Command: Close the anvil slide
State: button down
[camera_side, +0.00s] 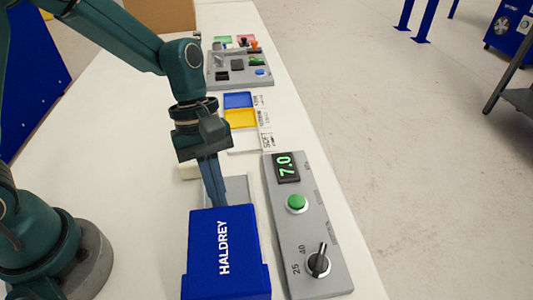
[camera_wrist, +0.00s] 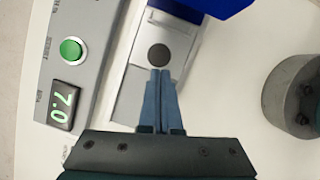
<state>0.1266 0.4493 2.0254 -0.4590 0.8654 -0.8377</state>
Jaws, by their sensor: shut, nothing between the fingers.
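The blue HALDREY press housing (camera_side: 224,252) stands at the near end of the bench. A grey slide plate (camera_side: 239,188) extends from its far side. In the wrist view the slide (camera_wrist: 128,104) runs up toward the blue housing (camera_wrist: 216,5), with a dark round disc (camera_wrist: 159,55) on its lighter section. My gripper (camera_side: 222,203) points down over the slide, its lower tips partly hidden behind the housing. In the wrist view my gripper (camera_wrist: 160,72) is shut and empty, its tips at the disc's edge. I cannot tell whether they touch it.
A grey control panel (camera_side: 313,232) with a green button (camera_side: 297,203), a dial (camera_side: 319,262) and a display reading 7.0 (camera_side: 286,167) lies to the right. Blue and yellow trays (camera_side: 240,118) and a grey fixture board (camera_side: 226,82) sit farther back.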

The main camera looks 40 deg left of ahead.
jog(key=shift+s+d, duration=0.15)
jog(key=shift+s, duration=0.05)
jog(key=w+a, duration=0.1)
jog(key=a, duration=0.1)
jog(key=w+a, duration=0.1)
jog(key=a, duration=0.1)
jog(key=shift+w+r, duration=0.35)
notch_tip(320, 180, up, 13)
jog(key=a+m+t, duration=0.1)
jog(key=a+t, duration=0.1)
jog(key=s+a+f+m+t+y, duration=0.2)
jog(key=s+a+m+t+y, duration=0.1)
jog(key=s+m, duration=0.6)
jog(key=a+m+t, duration=0.1)
jog(key=m+t, duration=0.1)
jog(key=shift+f+t+y, duration=0.25)
jog(key=shift+t+y, duration=0.05)
jog(key=shift+s, duration=0.1)
